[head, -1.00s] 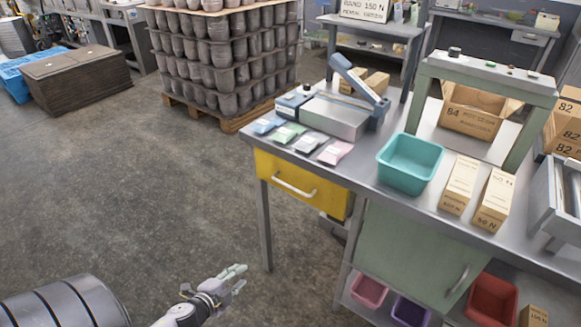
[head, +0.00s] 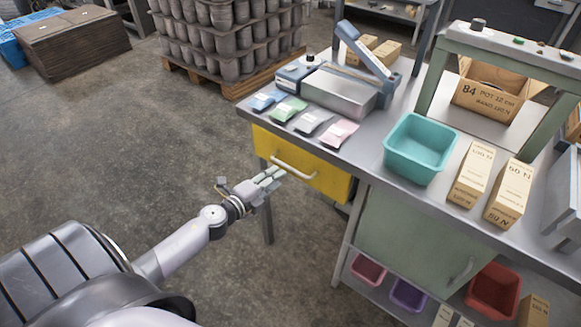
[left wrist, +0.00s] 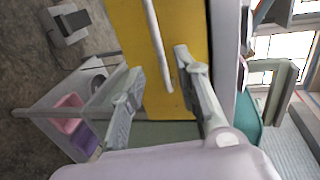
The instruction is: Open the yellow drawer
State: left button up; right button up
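The yellow drawer (head: 325,180) is under the left end of the metal workbench (head: 378,180) and looks shut, its front level with the frame. Its pale bar handle (head: 292,168) runs across the front. My left gripper (head: 272,177) is just in front of the handle's left part. In the left wrist view, the left gripper (left wrist: 158,62) is open, its fingers spread on either side of the handle (left wrist: 157,40), with the yellow front (left wrist: 180,20) behind. I cannot tell whether the fingers touch the handle. My right gripper is not in view.
On the bench stand several coloured packets (head: 312,122), a sealing machine (head: 340,90), a teal bin (head: 418,148) and cartons (head: 470,175). A green cabinet (head: 400,235) and small bins (head: 408,295) are below. The floor (head: 120,160) left of the bench is clear.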

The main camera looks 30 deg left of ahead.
aim_at(290, 167)
pick_arm(q)
jog(key=x, duration=0.8)
jog(key=shift+d, duration=0.1)
jog(key=shift+c, duration=0.4)
grip_shut()
jog(key=shift+f, duration=0.1)
